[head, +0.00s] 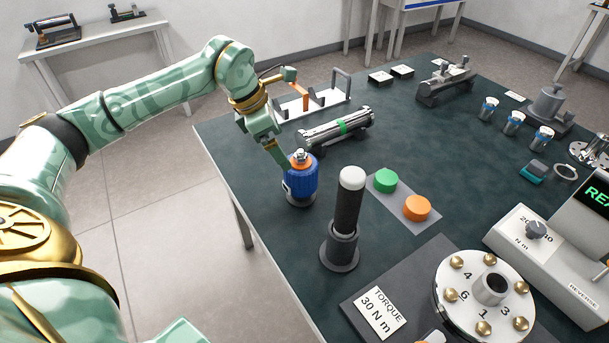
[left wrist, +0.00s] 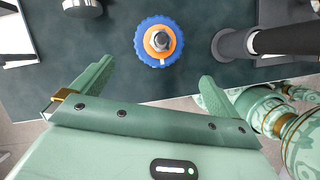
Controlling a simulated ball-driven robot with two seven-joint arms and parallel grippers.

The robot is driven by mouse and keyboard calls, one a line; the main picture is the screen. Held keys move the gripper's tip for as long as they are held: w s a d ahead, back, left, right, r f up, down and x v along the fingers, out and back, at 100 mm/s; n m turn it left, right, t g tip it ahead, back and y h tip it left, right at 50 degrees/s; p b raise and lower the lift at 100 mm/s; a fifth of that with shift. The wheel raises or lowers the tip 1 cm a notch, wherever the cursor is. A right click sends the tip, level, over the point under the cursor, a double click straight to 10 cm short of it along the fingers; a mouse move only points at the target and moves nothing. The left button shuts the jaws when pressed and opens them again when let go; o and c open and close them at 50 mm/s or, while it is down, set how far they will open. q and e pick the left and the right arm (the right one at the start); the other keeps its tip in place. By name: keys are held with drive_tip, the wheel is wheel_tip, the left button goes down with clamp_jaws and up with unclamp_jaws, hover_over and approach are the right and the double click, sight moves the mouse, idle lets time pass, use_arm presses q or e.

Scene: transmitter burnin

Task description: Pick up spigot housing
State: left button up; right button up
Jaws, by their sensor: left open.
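The spigot housing appears to be the blue ribbed cylinder (head: 301,184) with an orange ring and a metal nut-like top. It stands upright near the table's left edge. In the left wrist view the housing (left wrist: 158,42) is seen from above, ahead of the fingertips and roughly centred between them. My left gripper (head: 283,165) is open and empty, just behind and left of the housing in the head view. Its two green fingers (left wrist: 158,82) are spread wide in the left wrist view. My right gripper is not in view.
A black post with a white top (head: 346,212) stands close right of the housing. A chrome cylinder with a green band (head: 340,130) lies behind it. Green (head: 385,180) and orange (head: 417,208) buttons and a numbered bolt flange (head: 463,306) are further right.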

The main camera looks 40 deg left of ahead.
sight(301, 164)
use_arm(q)
drive_tip(key=x, duration=0.4)
drive_tip(key=shift+w+b, duration=0.1)
drive_tip(key=shift+b, duration=0.3)
drive_tip(key=shift+w+d+f, duration=0.15)
drive_tip(key=shift+f, duration=0.35)
drive_tip(key=f, duration=0.1)
drive_tip(key=w+d+f+b, duration=0.1)
drive_tip(key=f, duration=0.1)
drive_tip(key=w+f+b, duration=0.1)
drive_tip(key=shift+w+d+f, duration=0.15)
drive_tip(key=shift+w+d, duration=0.1)
drive_tip(key=shift+d, duration=0.15)
drive_tip(key=c, duration=1.3)
drive_tip(key=shift+r, duration=0.2)
drive_tip(key=c, duration=0.3)
drive_tip(key=shift+c, duration=0.2)
drive_tip(key=shift+r, duration=0.1)
